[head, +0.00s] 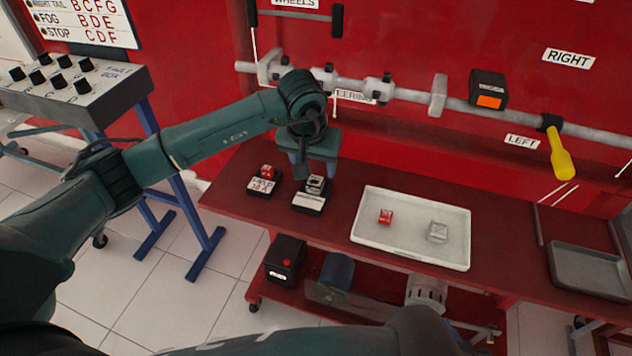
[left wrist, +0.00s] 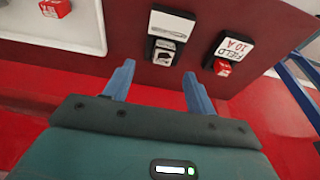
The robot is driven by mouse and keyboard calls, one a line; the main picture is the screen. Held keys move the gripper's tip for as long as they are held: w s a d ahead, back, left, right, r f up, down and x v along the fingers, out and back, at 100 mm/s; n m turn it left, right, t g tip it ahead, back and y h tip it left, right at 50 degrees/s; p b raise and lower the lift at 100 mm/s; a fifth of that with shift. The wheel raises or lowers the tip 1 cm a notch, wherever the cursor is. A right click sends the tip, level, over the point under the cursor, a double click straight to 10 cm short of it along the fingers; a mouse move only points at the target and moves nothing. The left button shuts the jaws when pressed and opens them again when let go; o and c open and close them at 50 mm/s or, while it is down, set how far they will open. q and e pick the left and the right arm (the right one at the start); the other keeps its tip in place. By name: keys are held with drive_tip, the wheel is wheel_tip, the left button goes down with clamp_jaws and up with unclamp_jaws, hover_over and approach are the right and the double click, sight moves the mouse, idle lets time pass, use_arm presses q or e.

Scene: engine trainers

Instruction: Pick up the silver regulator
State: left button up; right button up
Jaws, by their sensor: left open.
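A small silver block (head: 315,183) sits on a black base with a white label on the red bench; it also shows in the left wrist view (left wrist: 164,50). A second silver block (head: 438,231) lies in the white tray (head: 362,235). I cannot tell from markings which is the regulator. My left gripper (head: 308,172) is open and empty, above and close to the block on the base. In the left wrist view its fingertips (left wrist: 157,74) point toward that block, which lies just beyond them.
A red block (head: 267,172) on a base labelled FIELD 10 A stands close left of the silver one. Another red block (head: 386,216) lies in the tray. A grey tray (head: 590,271) is at right. The red panel with a pipe rises behind the bench.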

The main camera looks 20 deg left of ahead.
sight(315, 180)
use_arm(q)
drive_tip(key=x, duration=0.7)
drive_tip(key=shift+w+a+f, duration=0.25)
drive_tip(key=shift+w+a, duration=0.15)
drive_tip(key=shift+w, duration=0.05)
drive_tip(key=c, duration=1.1)
